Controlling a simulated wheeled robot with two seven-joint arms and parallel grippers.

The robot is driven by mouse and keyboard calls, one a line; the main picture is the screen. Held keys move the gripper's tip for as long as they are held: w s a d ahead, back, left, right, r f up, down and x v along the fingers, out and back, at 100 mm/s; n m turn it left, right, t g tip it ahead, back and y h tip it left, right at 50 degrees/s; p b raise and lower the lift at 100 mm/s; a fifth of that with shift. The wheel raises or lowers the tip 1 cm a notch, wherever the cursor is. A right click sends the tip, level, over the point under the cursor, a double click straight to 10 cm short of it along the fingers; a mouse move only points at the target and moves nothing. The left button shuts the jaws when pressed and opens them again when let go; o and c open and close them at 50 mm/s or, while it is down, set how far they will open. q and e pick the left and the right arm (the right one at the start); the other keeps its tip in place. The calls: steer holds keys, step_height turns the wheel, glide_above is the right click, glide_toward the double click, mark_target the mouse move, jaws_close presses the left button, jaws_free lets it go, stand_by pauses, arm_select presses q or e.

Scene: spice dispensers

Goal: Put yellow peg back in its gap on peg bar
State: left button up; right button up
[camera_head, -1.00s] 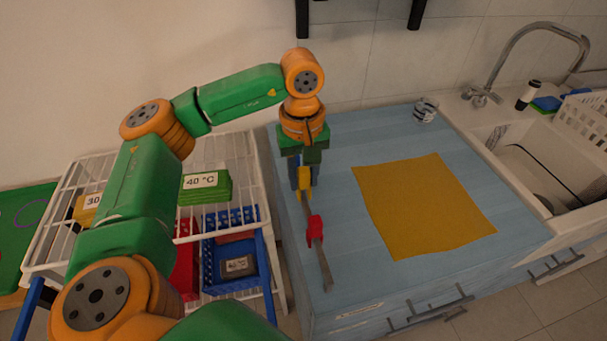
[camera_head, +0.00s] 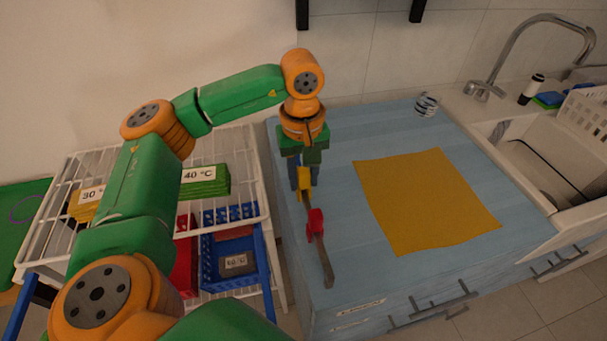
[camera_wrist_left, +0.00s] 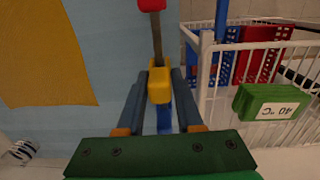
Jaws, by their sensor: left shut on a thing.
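The yellow peg (camera_head: 304,182) is between the fingers of my left gripper (camera_head: 303,184), at the far part of the peg bar. In the left wrist view the yellow peg (camera_wrist_left: 160,84) sits between the two fingertips (camera_wrist_left: 160,80), in line with the bar. The peg bar (camera_head: 326,262) is a dark narrow strip lying along the left side of the blue counter. A red peg (camera_head: 316,224) is on it, nearer the front. A blue piece (camera_wrist_left: 165,118) shows between the fingers behind the yellow peg. Whether the yellow peg is seated is hidden. My right gripper is not in view.
The blue counter (camera_head: 345,230) holds an orange-yellow cloth (camera_head: 425,202) to the right and a striped cup (camera_head: 426,104) at the back. A white wire rack (camera_head: 262,180) with a green 40 °C block (camera_head: 206,181) and a blue basket (camera_head: 236,274) stands left.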

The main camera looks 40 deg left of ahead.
arm_select(q)
steer(key=shift+f+b, duration=0.85)
steer(key=shift+f, duration=0.2)
steer(key=o, duration=1.1)
steer(key=shift+c, duration=0.2)
steer(key=shift+r, duration=0.2)
step_height(320, 180, up, 9)
steer(key=p, duration=0.7)
steer(key=shift+p, duration=0.35)
steer(key=shift+f, duration=0.15)
